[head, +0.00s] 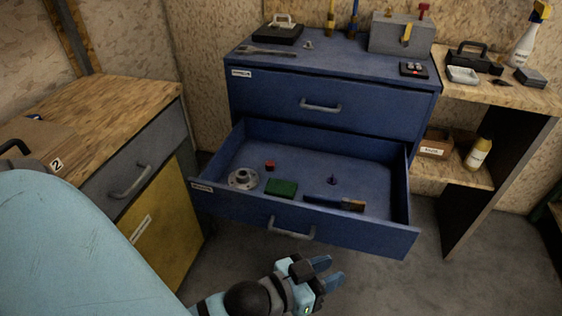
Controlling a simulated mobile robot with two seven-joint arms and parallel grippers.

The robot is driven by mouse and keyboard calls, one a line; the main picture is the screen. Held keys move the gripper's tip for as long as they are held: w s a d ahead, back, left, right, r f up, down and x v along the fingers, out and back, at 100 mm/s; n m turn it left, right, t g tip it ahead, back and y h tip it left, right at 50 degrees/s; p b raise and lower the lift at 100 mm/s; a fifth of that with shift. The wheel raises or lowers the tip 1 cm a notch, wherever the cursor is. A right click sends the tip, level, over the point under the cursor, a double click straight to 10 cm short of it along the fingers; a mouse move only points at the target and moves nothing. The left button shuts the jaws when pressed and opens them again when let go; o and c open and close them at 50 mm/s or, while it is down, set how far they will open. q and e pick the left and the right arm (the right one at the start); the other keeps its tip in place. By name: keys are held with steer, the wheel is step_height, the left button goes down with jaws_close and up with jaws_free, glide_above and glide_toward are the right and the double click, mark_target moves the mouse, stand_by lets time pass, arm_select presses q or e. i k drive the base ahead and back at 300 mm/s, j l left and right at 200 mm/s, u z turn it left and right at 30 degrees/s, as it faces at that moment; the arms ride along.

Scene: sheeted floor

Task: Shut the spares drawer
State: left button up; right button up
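The blue metal cabinet (270,92) stands at the back middle. Its lower drawer (360,229) is pulled far out, with a grey bar handle (291,229) on its front and a small label too small to read. Inside lie a grey flanged part (242,179), a green block (281,187), a small red piece (270,165), a small purple piece (332,181) and a dark tool with a brownish end (350,205). The upper drawer (350,108) is shut. My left gripper (335,268) is just below and right of the handle, apart from it, fingers parted and empty. My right gripper is out of view.
A wooden-topped cabinet (100,95) with a grey drawer and yellow door stands close at the left. A wooden shelf unit (500,92) with a spray bottle (528,36) stands right. Tools and a grey box (400,35) crowd the blue cabinet's top. Floor at right front is clear.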

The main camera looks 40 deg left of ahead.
mark_target(373, 171)
steer(key=i+u, duration=0.1)
steer(key=u, duration=0.35)
steer(key=i+u, duration=0.1)
steer(key=u, duration=0.35)
steer(key=i+u, duration=0.1)
steer(key=u, duration=0.3)
steer(key=i+l, duration=0.2)
steer(key=i, duration=0.15)
steer(key=k+l+u, duration=0.15)
steer(key=k+l, duration=0.4)
